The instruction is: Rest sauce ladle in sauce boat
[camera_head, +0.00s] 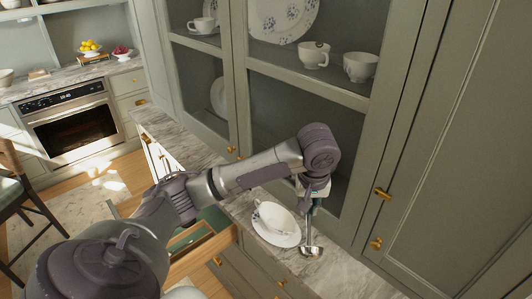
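A white sauce boat (273,217) with blue pattern stands on a white saucer (287,240) on the marble counter. My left gripper (316,203) points down just right of the sauce boat and above the counter. It appears shut on the handle of a silver sauce ladle (311,250), though the fingers are small and partly hidden. The ladle hangs steeply with its bowl low, right of the saucer and outside the sauce boat. I cannot tell if the ladle bowl touches the counter. My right gripper is not in view.
An open drawer (203,246) juts out below the counter, left of the saucer. A green glass-fronted cabinet (300,82) with cups and plates rises behind. The marble counter (345,274) is clear to the right. An oven (72,121) and a chair (20,191) are at far left.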

